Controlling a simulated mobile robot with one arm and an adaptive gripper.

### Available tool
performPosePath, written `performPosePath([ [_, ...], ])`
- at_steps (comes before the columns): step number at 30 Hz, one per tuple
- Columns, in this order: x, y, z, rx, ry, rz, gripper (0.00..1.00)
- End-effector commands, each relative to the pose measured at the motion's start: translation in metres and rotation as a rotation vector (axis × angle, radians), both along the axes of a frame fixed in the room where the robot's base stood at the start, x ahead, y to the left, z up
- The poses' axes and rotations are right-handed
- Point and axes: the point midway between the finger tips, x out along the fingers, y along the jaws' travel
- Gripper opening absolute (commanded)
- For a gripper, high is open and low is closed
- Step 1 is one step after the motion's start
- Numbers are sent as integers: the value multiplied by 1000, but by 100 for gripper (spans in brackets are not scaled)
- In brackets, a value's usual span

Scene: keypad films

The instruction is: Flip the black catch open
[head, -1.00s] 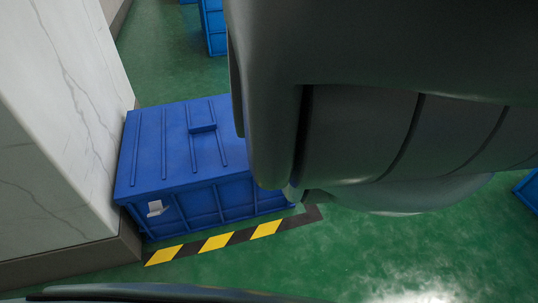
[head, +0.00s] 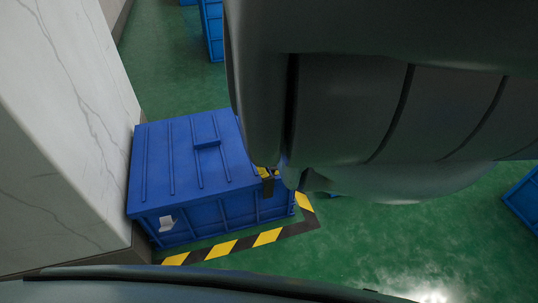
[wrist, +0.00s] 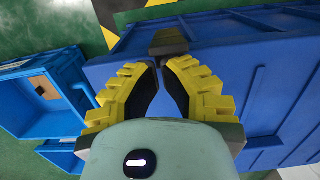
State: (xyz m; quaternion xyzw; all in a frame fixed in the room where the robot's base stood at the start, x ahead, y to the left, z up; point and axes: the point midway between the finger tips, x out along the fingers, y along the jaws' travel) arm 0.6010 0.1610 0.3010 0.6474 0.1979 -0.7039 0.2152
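The black catch (wrist: 168,41) sits on the edge of the closed blue crate (wrist: 215,40) at the top middle of the wrist view. In the head view a small dark piece that looks like the catch (head: 268,187) shows at the crate's near right edge, by a bit of yellow finger. The blue crate (head: 170,160) stands on the floor with its lid down. My gripper (wrist: 162,67) has yellow ribbed fingers with black pads. They are parted with a narrow empty gap, just short of the catch. I cannot tell whether they touch it.
A marble-clad pillar (head: 75,130) stands close against the crate's left side. Yellow and black floor tape (head: 265,237) runs around the crate. An open blue crate (wrist: 35,90) lies left in the wrist view. Green floor is clear at lower right in the head view.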

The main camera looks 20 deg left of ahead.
Motion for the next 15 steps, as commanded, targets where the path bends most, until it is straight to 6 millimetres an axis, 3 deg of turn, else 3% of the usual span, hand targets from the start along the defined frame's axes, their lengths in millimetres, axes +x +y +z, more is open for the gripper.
performPosePath([
  [1,-3,-2,8,8,-9,0,0],
  [15,-7,-5,3,45,-67,0,0],
])
